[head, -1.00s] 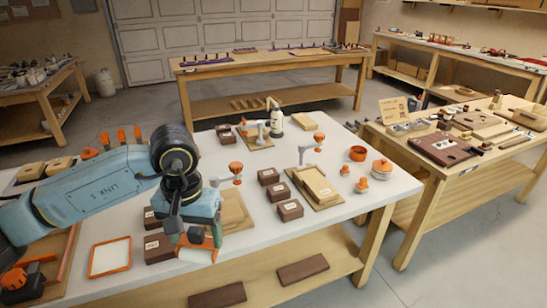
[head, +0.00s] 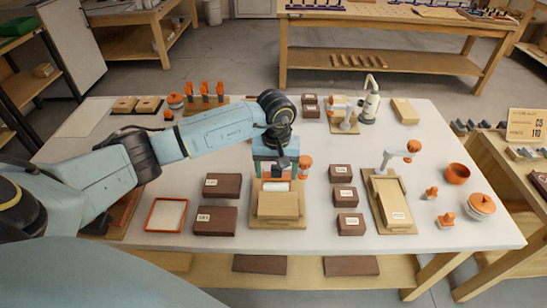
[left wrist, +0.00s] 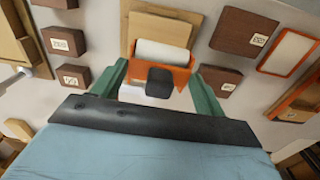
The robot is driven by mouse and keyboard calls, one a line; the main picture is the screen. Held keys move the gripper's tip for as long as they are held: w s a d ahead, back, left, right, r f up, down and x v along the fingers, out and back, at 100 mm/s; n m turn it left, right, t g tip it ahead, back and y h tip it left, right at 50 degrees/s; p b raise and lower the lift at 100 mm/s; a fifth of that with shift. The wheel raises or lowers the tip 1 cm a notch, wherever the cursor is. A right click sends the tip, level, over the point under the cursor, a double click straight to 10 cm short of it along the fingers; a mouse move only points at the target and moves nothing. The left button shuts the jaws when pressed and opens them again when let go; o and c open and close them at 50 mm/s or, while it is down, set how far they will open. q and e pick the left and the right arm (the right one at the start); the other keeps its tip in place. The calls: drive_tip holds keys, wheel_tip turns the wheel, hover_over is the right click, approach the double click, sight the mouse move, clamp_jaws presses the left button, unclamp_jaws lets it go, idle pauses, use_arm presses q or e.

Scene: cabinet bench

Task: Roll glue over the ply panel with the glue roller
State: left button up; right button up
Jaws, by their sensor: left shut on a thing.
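My left gripper (head: 277,168) is shut on the glue roller, whose white roll (head: 276,186) sits in an orange frame. The roller is over the back part of the ply panel (head: 278,205), a pale wooden piece on a wider light wood board (head: 262,223). In the left wrist view, the white roll (left wrist: 162,53) lies between my gripper (left wrist: 158,85) and the pale panel (left wrist: 163,27). I cannot tell whether the roll touches the panel. The gripper hides part of the roller handle. My right gripper is not in view.
An orange-rimmed white tray (head: 148,216) lies left of the panel. Dark labelled blocks (head: 216,221) (head: 351,224) stand on both sides. Another board with a toggle clamp (head: 376,204) is at the right, near orange pots (head: 457,173).

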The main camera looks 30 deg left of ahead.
use_arm(q)
drive_tip(key=shift+a+f, duration=0.35)
drive_tip(key=shift+a, duration=0.1)
drive_tip(key=shift+a+f+n, duration=0.1)
drive_tip(key=shift+f+n, duration=0.15)
drive_tip(key=shift+n, duration=0.05)
drive_tip(key=shift+f+b, duration=0.65)
drive_tip(key=shift+f, duration=0.25)
wheel_tip(320, 180, down, 3)
drive_tip(key=shift+r+b, duration=0.2)
drive_tip(key=shift+b, duration=0.6)
drive_tip(key=shift+f, duration=0.45)
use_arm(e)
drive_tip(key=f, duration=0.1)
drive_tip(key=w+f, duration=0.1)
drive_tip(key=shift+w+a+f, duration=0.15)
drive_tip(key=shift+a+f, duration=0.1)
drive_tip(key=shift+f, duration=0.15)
use_arm(q)
drive_tip(key=shift+f+b, duration=0.1)
drive_tip(key=shift+b, duration=0.4)
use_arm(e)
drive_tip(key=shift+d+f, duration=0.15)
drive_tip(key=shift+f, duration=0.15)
use_arm(q)
drive_tip(key=shift+f+b, duration=0.6)
drive_tip(key=shift+b, duration=0.05)
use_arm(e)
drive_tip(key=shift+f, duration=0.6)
